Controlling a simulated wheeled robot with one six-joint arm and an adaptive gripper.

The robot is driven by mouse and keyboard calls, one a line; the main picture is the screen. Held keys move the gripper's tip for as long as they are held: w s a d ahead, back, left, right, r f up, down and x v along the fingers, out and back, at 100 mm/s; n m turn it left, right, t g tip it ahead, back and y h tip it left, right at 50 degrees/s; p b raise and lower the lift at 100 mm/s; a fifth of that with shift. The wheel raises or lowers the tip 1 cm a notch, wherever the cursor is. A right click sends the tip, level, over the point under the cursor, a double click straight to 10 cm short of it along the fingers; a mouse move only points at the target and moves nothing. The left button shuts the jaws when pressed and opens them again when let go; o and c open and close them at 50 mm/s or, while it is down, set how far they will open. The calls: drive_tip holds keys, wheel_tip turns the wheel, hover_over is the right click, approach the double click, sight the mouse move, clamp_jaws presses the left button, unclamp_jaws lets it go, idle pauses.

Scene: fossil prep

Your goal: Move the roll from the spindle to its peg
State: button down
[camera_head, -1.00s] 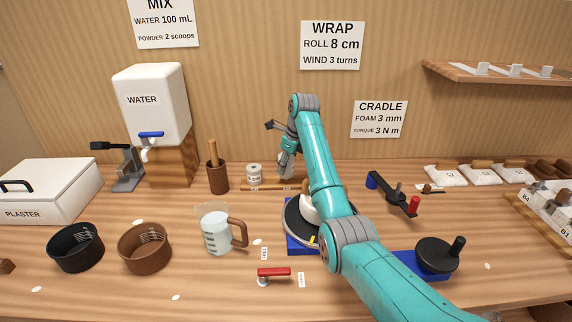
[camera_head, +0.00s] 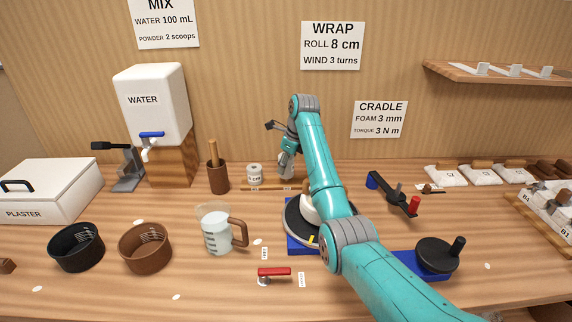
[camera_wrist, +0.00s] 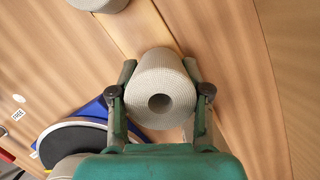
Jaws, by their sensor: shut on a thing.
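A pale grey, ribbed roll (camera_wrist: 160,92) with a dark round hole sits between the fingers of my gripper (camera_wrist: 160,95) in the wrist view. The fingers press on its left and right sides. The roll is over or on the wooden strip (camera_wrist: 132,30); I cannot tell whether it touches it. No peg shows in its hole. In the head view my gripper (camera_head: 287,168) is at the back of the table, at the strip's right part, and my arm partly hides that area. I cannot make out the spindle for certain.
Another roll (camera_head: 254,175) stands on the strip to the left; it also shows in the wrist view (camera_wrist: 98,3). A round black turntable (camera_head: 296,226) on a blue base, partly hidden by my arm, is nearer. A jug (camera_head: 216,230) and a brown cup (camera_head: 217,178) stand left.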

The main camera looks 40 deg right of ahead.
drive_tip(key=shift+s+f, duration=0.25)
drive_tip(key=shift+f, duration=0.9)
drive_tip(key=shift+r, duration=0.9)
drive_tip(key=shift+d, duration=0.15)
